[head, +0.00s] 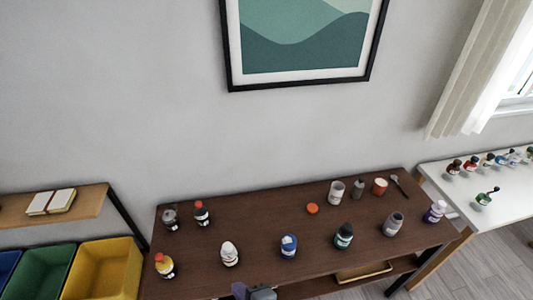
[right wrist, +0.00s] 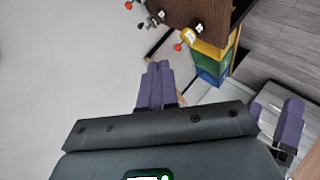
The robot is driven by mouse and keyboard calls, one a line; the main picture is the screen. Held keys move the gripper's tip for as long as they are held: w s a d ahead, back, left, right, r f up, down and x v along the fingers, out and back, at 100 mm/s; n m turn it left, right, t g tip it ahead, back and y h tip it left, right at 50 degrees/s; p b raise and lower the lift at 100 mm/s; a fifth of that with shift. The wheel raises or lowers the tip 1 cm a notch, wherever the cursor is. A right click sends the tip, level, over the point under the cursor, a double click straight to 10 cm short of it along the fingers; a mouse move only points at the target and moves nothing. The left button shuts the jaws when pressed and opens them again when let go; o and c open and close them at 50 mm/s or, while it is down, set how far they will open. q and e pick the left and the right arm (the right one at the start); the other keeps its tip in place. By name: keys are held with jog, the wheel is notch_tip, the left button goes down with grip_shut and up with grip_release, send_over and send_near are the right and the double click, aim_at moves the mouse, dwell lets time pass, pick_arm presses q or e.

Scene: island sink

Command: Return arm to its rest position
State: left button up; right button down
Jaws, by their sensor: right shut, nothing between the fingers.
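My right gripper (right wrist: 158,72) shows in the right wrist view with its two purple fingers together and nothing between them. In the head view a dark part of my right gripper (head: 255,292) shows at the bottom edge, in front of the brown table (head: 262,212); its fingertips are hard to make out there. Purple finger-like parts, likely of my left gripper (right wrist: 278,120), show at the right of the right wrist view, partly cut off by my right gripper's body. I cannot tell their opening. The left arm is not in the head view.
Several bottles and jars, such as a blue-labelled one (head: 289,247), stand on the brown table. Yellow (head: 105,270) and green (head: 42,270) bins stand at the left below a wooden shelf (head: 85,205). A white table (head: 500,200) with small bottles is at the right.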

jog(key=s+d+f+m+g+h, duration=0.25)
jog(key=s+d+m, duration=0.3)
jog(key=d, duration=0.35)
jog(key=s+d+f+m+g+h, duration=0.1)
jog(key=s+d+f+m+h, duration=0.3)
jog(key=d+m, duration=0.45)
jog(key=s+d+f+m+g+h, duration=0.1)
jog(key=s+d+f+m+g, duration=0.15)
jog(key=s+d+m, duration=0.6)
jog(key=w+d+r+n+p, duration=0.1)
jog(key=r+n+p, duration=0.1)
jog(key=r+p, duration=0.8)
jog(key=w+d+r+n+p, duration=0.1)
jog(key=w+r+n+p, duration=0.1)
jog(key=r+p, duration=0.8)
jog(key=shift+t+p, duration=0.35)
jog(key=shift+t, duration=0.05)
